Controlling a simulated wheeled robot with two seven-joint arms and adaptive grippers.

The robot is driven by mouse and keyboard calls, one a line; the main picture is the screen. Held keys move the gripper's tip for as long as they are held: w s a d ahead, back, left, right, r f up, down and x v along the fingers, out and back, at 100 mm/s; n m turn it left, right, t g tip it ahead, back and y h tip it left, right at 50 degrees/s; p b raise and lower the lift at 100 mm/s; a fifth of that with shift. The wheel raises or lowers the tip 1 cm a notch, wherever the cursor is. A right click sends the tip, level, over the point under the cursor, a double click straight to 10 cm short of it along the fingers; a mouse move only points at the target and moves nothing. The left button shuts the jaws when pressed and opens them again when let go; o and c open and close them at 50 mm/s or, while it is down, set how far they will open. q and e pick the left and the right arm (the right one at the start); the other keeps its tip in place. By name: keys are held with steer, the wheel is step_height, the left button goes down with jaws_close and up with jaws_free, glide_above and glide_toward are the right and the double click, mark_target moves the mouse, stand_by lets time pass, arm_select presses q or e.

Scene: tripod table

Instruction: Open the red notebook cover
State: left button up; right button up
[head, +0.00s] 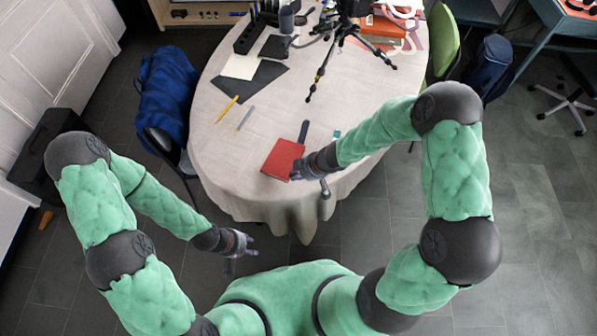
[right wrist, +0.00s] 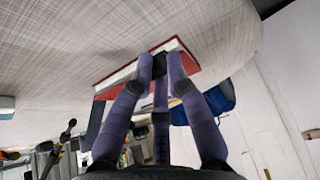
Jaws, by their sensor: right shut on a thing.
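The red notebook (head: 282,159) lies on the round table near its front edge, and its cover looks flat in the head view. In the right wrist view the notebook (right wrist: 118,82) shows red covers and white page edges. My right gripper (head: 300,170) is at the notebook's right front corner. In the right wrist view its purple fingers (right wrist: 160,68) are shut on the notebook's edge and hide part of it. I cannot tell whether they hold only the cover. My left gripper (head: 246,246) is open and empty, off the table, in front of its edge.
The table (head: 215,160) has a pale cloth. A dark strip (head: 303,131) lies just behind the notebook, and a small teal piece (head: 337,134) lies to its right. A yellow pencil (head: 227,108) lies further left. A black tripod (head: 345,40) stands further back.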

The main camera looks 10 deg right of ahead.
steer(key=shift+w+a+r+g+h+p, duration=0.15)
steer(key=shift+r+g+h+p, duration=0.25)
steer(key=shift+p, duration=1.3)
steer(key=shift+a+r+g+h+p, duration=0.15)
steer(key=shift+r+p, duration=0.4)
steer(key=shift+p, duration=1.15)
steer(key=shift+r+p, duration=0.15)
steer(key=shift+p, duration=0.3)
steer(key=shift+w+a+r+g+h+p, duration=0.15)
steer(key=shift+w+r+g+h+p, duration=0.2)
steer(key=shift+p, duration=1.35)
steer(key=shift+a+r+g+h+p, duration=0.15)
steer(key=shift+r+h+p, duration=0.25)
steer(key=shift+p, duration=1.25)
steer(key=shift+a+r+p, duration=0.2)
steer(key=shift+r+p, duration=0.1)
steer(key=shift+p, duration=1.35)
